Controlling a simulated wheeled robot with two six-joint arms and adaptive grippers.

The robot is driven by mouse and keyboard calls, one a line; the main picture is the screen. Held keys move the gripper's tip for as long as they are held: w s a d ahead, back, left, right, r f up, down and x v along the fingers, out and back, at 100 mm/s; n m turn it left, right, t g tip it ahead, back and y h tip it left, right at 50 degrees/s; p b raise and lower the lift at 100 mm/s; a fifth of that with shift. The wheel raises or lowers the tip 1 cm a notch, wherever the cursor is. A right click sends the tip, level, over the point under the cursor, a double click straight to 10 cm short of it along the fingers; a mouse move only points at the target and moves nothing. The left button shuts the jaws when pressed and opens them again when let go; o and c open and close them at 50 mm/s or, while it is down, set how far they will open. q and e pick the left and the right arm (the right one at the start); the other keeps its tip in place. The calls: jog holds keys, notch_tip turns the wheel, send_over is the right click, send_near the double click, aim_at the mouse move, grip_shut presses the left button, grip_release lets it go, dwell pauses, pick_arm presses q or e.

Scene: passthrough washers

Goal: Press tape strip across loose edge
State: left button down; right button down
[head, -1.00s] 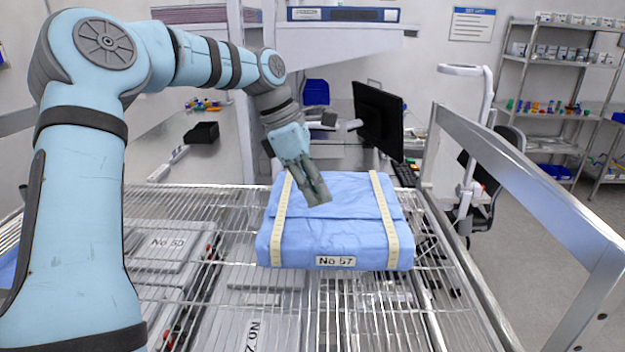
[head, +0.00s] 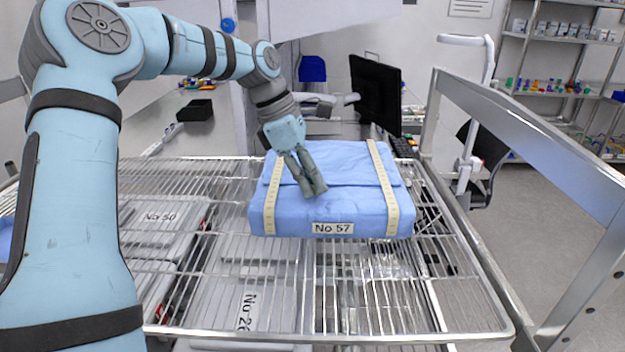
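A blue wrapped package (head: 350,205) lies on the wire rack, with a label "No 57" (head: 333,228) on its front face. A folded flap edge of the wrap (head: 345,185) runs across its top. Two pale tape strips run front to back over it, a left strip (head: 271,200) and a right strip (head: 384,188). My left gripper (head: 315,192) points down at the package between the strips, closer to the left one, with its tips over the flap edge. Its fingers look together, with no object visible between them. I cannot tell whether the tips touch the wrap. My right gripper is out of view.
The wire rack (head: 450,300) has bare room in front of the package. Grey trays (head: 160,220) lie below it at left. A metal rail (head: 540,150) runs along the right side. A black monitor (head: 376,95) stands behind.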

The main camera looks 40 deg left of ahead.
pick_arm(q)
jog(key=shift+s+f, duration=0.1)
jog(key=shift+f, duration=0.2)
dwell(1.2)
jog(key=c, duration=1.7)
grip_release()
jog(key=shift+d, duration=0.1)
jog(key=v, duration=1.2)
